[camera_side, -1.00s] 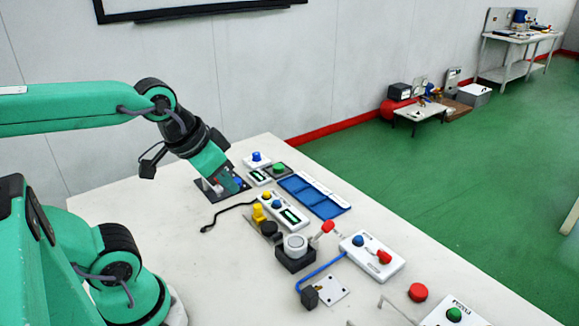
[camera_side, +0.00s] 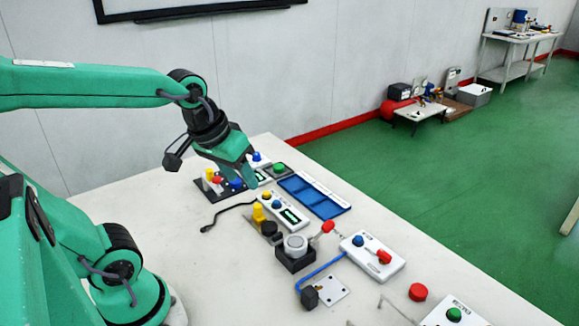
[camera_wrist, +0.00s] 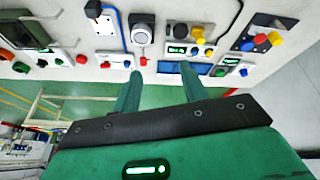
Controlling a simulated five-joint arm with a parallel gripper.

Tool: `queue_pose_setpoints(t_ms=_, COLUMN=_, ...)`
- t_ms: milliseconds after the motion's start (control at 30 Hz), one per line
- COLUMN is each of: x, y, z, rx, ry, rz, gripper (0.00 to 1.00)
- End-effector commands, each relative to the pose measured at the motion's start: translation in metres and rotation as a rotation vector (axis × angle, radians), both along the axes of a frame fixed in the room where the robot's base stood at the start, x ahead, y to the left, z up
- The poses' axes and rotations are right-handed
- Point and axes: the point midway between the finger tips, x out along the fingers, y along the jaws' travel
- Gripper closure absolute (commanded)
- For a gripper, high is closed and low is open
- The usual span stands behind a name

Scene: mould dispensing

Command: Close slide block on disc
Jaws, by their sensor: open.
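A white round disc (camera_side: 296,241) sits on a dark square block (camera_side: 296,259) in the middle of the table in the side view. The disc also shows above my fingers in the wrist view (camera_wrist: 141,34). A black cylindrical part and a yellow part (camera_side: 259,213) stand just behind it. I cannot tell which part is the slide block. My gripper (camera_side: 247,180) is open, with nothing seen between its fingers. It is above the far left of the table, beside a black plate (camera_side: 232,193) with yellow, red and blue knobs, well apart from the disc.
A blue compartment tray (camera_side: 316,196) lies right of my gripper. A white control box (camera_side: 284,212) with a display lies between gripper and disc. The table's front left is clear.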

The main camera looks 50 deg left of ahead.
Motion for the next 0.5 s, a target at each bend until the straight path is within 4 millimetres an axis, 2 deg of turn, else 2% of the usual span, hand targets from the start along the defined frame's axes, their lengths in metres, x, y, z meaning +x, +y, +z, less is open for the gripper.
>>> queue_pose_setpoints(t_ms=267, x=0.036, y=0.026, z=-0.020, rx=-0.094, ry=0.095, rz=0.310, gripper=0.57)
queue_pose_setpoints(t_ms=500, x=0.064, y=0.053, z=-0.045, rx=-0.161, ry=0.169, rz=0.581, gripper=0.57)
